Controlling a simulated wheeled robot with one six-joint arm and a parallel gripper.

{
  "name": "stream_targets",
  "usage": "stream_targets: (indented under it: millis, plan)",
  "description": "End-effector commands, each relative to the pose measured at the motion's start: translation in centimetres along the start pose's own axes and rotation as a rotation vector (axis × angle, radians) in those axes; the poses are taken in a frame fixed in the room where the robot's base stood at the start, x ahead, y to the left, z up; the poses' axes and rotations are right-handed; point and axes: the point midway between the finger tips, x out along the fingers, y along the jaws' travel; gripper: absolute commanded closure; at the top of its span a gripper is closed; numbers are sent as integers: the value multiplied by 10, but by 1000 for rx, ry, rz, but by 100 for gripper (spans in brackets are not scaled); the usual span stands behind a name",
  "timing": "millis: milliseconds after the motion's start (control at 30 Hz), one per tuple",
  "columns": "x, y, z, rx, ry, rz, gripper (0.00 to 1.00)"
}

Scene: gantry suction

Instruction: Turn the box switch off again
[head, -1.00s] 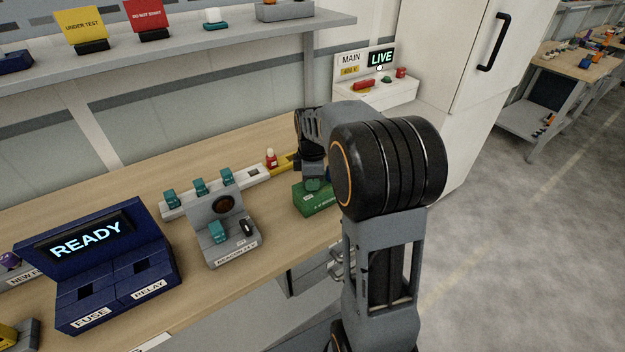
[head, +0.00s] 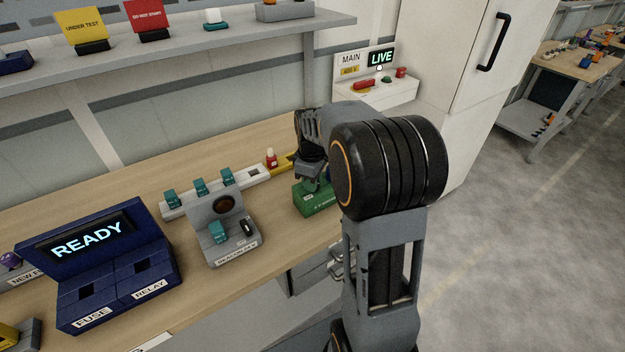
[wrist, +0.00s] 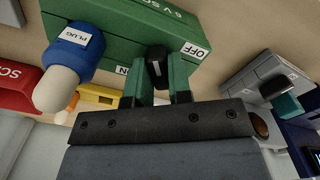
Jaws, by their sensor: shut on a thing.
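The green box (head: 317,203) stands on the workbench, partly hidden behind my arm in the head view. In the wrist view the green box (wrist: 115,25) fills the top, with an OFF label at its right side and a mostly covered ON label at its lower edge. The black box switch (wrist: 156,66) stands out from the box, with a pale mark on it. My gripper (wrist: 160,72) has its green fingers shut on the switch, one on each side. In the head view my gripper (head: 312,178) is at the top of the green box.
A blue plug (wrist: 75,48) with a pale end sits on the box beside the fingers. A grey beacon unit (head: 232,240), a blue READY tester (head: 100,262) and a white rail (head: 215,190) stand to the left. A MAIN panel reading LIVE (head: 381,58) is behind.

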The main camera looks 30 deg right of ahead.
Motion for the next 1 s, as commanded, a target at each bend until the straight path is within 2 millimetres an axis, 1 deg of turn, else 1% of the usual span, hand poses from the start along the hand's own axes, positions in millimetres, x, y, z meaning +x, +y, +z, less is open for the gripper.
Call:
stream_targets:
  millis: [200, 500, 700, 1000]
  plan:
    - [-1, -1, 0, 198, 0, 1, 100]
    - [-1, -2, -1, 427, 1, 1, 100]
    - [-1, -3, -1, 530, 2, 2, 100]
    - [-1, -3, -1, 602, 2, 2, 100]
